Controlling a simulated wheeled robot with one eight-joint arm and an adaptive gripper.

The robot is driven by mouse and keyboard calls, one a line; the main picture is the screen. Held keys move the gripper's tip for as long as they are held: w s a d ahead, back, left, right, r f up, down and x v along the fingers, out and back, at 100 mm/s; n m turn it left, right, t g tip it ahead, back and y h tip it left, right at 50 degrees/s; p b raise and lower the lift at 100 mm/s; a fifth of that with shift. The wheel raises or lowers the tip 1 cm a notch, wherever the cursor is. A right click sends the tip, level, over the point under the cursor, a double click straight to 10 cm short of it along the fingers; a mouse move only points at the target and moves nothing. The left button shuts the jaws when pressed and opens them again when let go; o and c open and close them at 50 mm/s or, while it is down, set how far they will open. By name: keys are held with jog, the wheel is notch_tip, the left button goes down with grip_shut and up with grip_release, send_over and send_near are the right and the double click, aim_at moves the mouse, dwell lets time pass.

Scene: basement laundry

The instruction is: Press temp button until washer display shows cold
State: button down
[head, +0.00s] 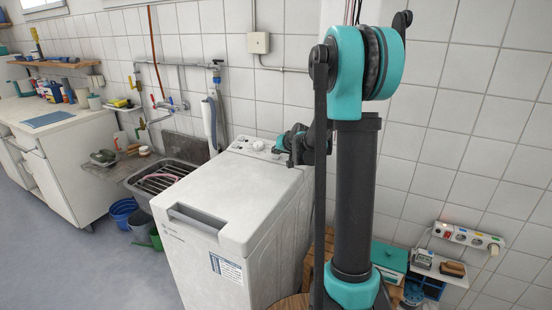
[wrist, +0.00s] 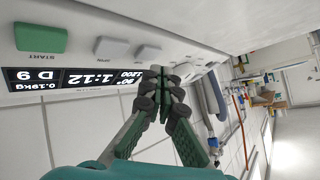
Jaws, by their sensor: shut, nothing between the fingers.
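The white top-loading washer (head: 225,200) stands against the tiled wall, with its control panel along the back of its top. In the wrist view, its dark display (wrist: 85,79) appears upside down and reads 0.19kg, D 9, 1:12, 90° and 1200. A green START button (wrist: 40,40) and a grey button (wrist: 108,46) sit beside the display. Another grey button (wrist: 147,52) is close to my fingertips; its label is not legible. My gripper (wrist: 161,74) is shut and empty at the panel, by the 90°/1200 end of the display. I cannot tell whether it touches a button.
A counter (head: 60,125) with bottles stands further left. The grey floor at the left is clear.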

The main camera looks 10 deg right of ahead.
jog(key=r, duration=0.3)
jog(key=s+r, duration=0.1)
jog(key=shift+s+a+r, duration=0.1)
jog(key=shift+a+r, duration=0.3)
dwell(0.5)
jog(key=shift+n+g+h, duration=0.5)
jog(key=shift+g+h, duration=0.2)
jog(key=s+f, duration=0.1)
jog(key=s, duration=0.3)
jog(key=s+f, duration=0.1)
jog(key=s, duration=0.4)
jog(key=s+d+f, duration=0.1)
jog(key=s, duration=0.3)
jog(key=shift+s, duration=0.15)
jog(key=s+d+f+g, duration=0.1)
jog(key=s+f, duration=0.3)
jog(key=s, duration=0.5)
jog(key=s+d+f+g+h, duration=0.1)
jog(key=s+f, duration=0.3)
jog(key=s, duration=0.5)
jog(key=s+d+f+g+h, duration=0.1)
jog(key=s+f, duration=0.3)
jog(key=s, duration=0.5)
jog(key=shift+f+n+g, duration=0.35)
jog(key=shift+n+g, duration=0.05)
jog(key=shift+g, duration=0.4)
